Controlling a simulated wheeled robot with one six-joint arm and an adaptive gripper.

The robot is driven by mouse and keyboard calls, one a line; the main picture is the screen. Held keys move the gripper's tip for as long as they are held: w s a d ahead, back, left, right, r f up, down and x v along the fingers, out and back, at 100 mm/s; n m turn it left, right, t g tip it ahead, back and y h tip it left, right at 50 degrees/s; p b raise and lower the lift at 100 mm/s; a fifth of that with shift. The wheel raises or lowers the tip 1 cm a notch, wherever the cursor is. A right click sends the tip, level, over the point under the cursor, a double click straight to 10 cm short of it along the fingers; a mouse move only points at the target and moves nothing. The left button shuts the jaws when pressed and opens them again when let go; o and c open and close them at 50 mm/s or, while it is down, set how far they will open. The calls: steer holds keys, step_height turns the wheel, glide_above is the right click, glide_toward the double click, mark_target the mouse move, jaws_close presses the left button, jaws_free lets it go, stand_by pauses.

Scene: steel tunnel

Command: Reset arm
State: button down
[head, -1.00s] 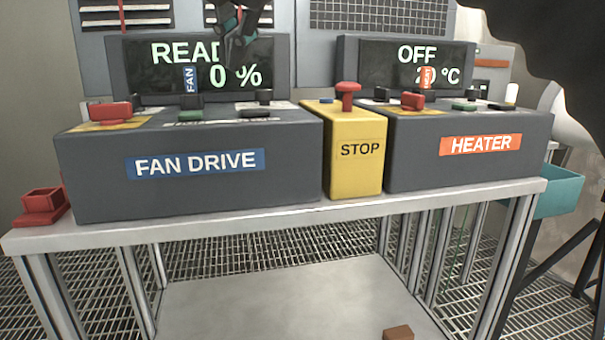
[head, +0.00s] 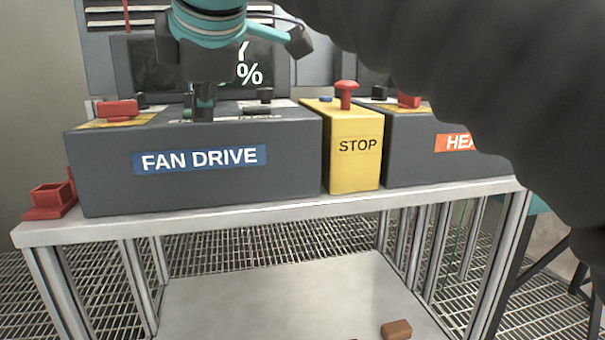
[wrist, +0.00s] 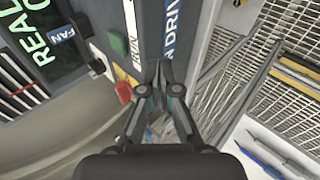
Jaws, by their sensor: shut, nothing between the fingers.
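My gripper (head: 204,112) is shut and empty in the head view, pointing down over the fan drive box. In the wrist view its closed fingertips (wrist: 158,68) lie over the edge of the box. The fan drive box (head: 195,187) is dark grey with a blue label. In the wrist view the red control (wrist: 123,92) and a green button (wrist: 118,42) show beside the fingers. I cannot tell whether the fingertips touch the box.
A yellow stop box (head: 353,170) with a red mushroom button (head: 346,94) stands between the fan drive and heater box (head: 420,165). My arm hides the heater's right part. A red holder (head: 50,197) sits at the table's left end. A brown block (head: 396,329) lies below.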

steer(key=d+f+m+g+h, duration=0.1)
steer(key=d+f+m, duration=0.3)
steer(key=f, duration=0.4)
steer(key=s+d+f+m, duration=0.1)
steer(key=d+f+m, duration=0.2)
steer(key=f+m, duration=0.3)
steer(key=d+f+m+g+h, duration=0.1)
steer(key=d+f+m, duration=0.25)
steer(key=f, duration=0.55)
steer(key=s+d+f+m+h, duration=0.1)
steer(key=s+d+f+m, duration=0.3)
steer(key=d+f, duration=0.3)
steer(key=s+d+f+m+h, duration=0.1)
steer(key=s+d+f+m, duration=0.3)
steer(key=d+f, duration=0.3)
steer(key=s+d, duration=0.1)
steer(key=d, duration=0.2)
steer(key=shift+s+d+f, duration=0.15)
steer(key=shift+s+d, duration=0.1)
steer(key=shift+m, duration=0.25)
